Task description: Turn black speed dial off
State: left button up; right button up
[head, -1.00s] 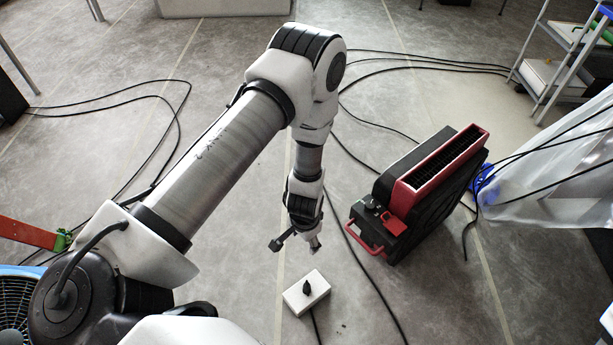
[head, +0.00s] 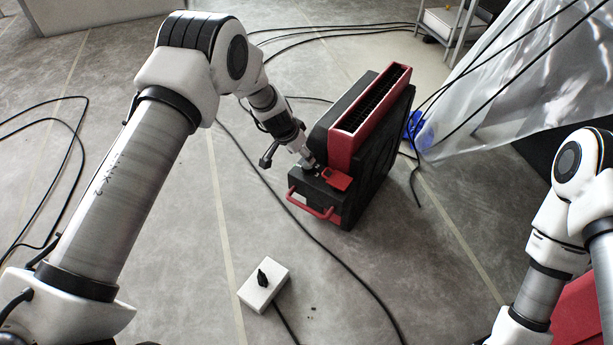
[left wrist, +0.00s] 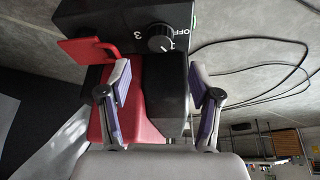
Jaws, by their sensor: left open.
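The black speed dial (left wrist: 160,38) is on the black control box of the red and black machine (head: 352,130). In the left wrist view it has a white pointer line, with "OFF" and "3" printed around it. In the head view I cannot make out the dial near my gripper. My left gripper (head: 312,164) is at the control box's top, beside a red part. In the left wrist view my left gripper (left wrist: 164,85) is open, its two fingers spread below the dial in the picture, with nothing held. My right arm shows at the right; its gripper is out of view.
A small white box (head: 264,284) with a black knob stands on the floor, with a cable. A red handle (head: 311,207) juts from the machine's front. Black cables cross the floor. A translucent plastic sheet (head: 510,80) hangs at the right. Floor left of the machine is mostly open.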

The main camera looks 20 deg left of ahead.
aim_at(307, 166)
pick_arm(q)
jog(key=b+x, duration=0.1)
jog(key=x, duration=0.6)
jog(key=shift+f+b, duration=0.1)
jog(key=shift+b, duration=0.2)
jog(key=shift+s, duration=0.1)
jog(key=c, duration=1.1)
